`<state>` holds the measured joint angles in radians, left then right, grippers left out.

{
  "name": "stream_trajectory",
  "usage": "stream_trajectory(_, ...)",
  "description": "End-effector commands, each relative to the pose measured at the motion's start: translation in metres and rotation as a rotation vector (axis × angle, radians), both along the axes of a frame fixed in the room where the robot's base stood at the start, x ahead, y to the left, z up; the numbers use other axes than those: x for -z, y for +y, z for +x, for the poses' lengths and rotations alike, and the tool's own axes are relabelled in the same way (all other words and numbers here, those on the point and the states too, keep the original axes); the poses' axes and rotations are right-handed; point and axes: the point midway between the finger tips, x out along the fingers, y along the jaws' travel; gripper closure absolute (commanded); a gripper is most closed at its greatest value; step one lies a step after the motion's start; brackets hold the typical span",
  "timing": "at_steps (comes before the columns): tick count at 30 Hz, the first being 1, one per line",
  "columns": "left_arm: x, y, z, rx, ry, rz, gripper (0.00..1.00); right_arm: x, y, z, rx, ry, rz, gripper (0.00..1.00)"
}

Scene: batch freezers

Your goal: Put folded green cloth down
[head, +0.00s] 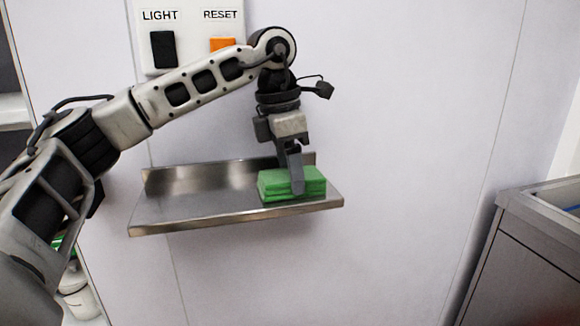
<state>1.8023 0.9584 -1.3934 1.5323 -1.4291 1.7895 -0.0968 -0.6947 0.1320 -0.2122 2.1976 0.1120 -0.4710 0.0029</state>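The folded green cloth (312,184) is at the right end of a metal wall shelf (190,210), and it looks to be resting on the shelf. My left gripper (297,185) points down at the cloth, with one finger showing in front of the cloth's near side. The other finger is hidden, so I cannot tell whether the gripper is closed on the cloth. My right gripper does not show.
A white panel (189,62) with a black LIGHT switch (162,49) and an orange RESET switch (222,44) is on the wall above the shelf. The shelf's left part is bare. A steel counter (530,250) stands at the right. A white container (82,300) is at the lower left.

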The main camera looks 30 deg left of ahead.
Motion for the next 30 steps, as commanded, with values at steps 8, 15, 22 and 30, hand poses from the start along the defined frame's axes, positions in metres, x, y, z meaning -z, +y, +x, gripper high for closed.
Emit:
stream_trajectory(8,0.000,0.000,0.000,-0.001,0.000,0.000,0.17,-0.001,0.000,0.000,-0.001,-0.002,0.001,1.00)
stream_trajectory(15,-0.014,0.001,-0.001,-0.001,-0.002,-0.001,0.17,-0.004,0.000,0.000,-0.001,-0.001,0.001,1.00)
stream_trajectory(22,-0.062,0.005,-0.006,-0.001,-0.004,-0.001,0.17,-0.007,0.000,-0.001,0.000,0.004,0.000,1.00)
stream_trajectory(30,-0.113,0.010,-0.012,0.000,-0.001,-0.001,0.17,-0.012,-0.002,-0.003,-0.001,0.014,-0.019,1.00)
